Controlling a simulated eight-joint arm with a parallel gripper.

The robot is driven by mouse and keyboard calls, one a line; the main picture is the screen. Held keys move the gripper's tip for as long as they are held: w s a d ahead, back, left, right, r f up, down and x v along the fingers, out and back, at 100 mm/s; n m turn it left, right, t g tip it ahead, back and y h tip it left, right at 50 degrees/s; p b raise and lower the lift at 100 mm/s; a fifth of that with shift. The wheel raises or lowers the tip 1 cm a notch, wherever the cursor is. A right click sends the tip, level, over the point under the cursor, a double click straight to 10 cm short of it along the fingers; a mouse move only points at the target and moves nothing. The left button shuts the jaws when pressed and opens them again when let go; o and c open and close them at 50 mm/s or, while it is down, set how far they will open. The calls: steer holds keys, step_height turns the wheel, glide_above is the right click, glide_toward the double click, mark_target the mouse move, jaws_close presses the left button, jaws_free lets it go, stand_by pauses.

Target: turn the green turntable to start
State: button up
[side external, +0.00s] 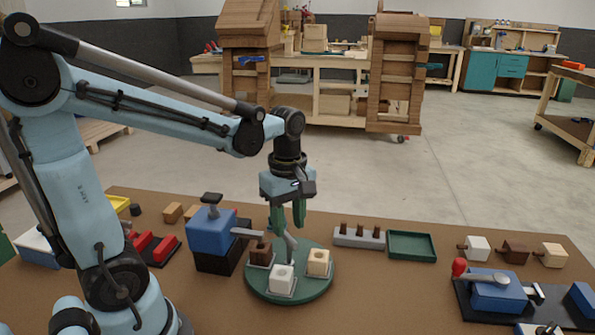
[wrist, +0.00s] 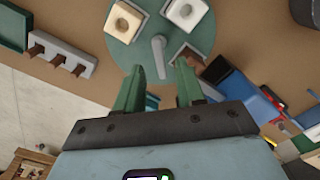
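The green turntable (side external: 290,292) is a round disc on the brown table, with a grey handle (side external: 290,247) standing near its middle. On it are a white block (side external: 281,279), a tan block (side external: 318,262) and a dark brown block (side external: 260,254) in grey holders. The turntable also shows in the wrist view (wrist: 132,50), with its grey handle (wrist: 159,58). My gripper (side external: 299,226) points down above the turntable's far side. The handle lies beyond the fingertips.
A blue and black machine (side external: 211,235) stands close left of the turntable, its grey arm reaching over the edge. A grey rack with brown pegs (side external: 359,236) and an empty green tray (side external: 411,246) are behind right. A blue clamp with a red knob (side external: 495,291) is at right.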

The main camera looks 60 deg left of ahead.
mark_target(289, 253)
steer(key=shift+f, duration=1.4)
jaws_close()
